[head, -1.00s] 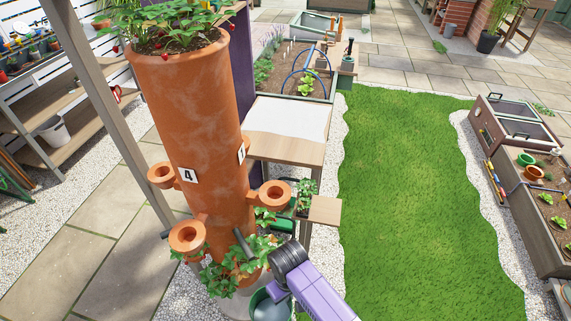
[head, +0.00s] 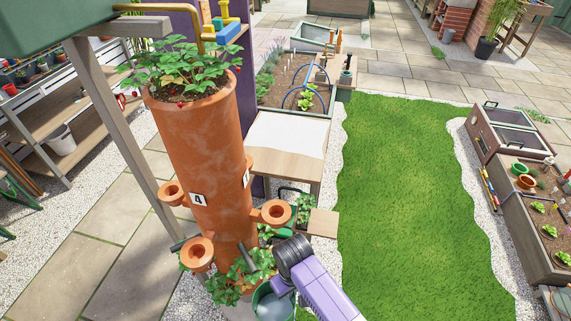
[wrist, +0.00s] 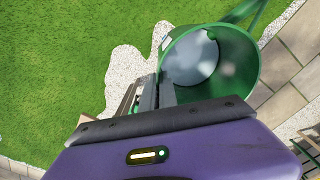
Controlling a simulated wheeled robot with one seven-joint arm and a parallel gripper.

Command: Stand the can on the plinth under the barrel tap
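My gripper (wrist: 157,92) appears shut on the can's near side; the exact grip is partly hidden. A green body (head: 60,22) with a brass pipe (head: 145,22) shows at the upper left, possibly the barrel and tap. I cannot make out the plinth.
A tall terracotta planter tower (head: 212,150) with side cups and strawberry plants stands close to my gripper's left. A timber post (head: 115,130) stands left of it. A wooden table (head: 285,165) is behind. Open lawn (head: 420,200) lies to the right.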

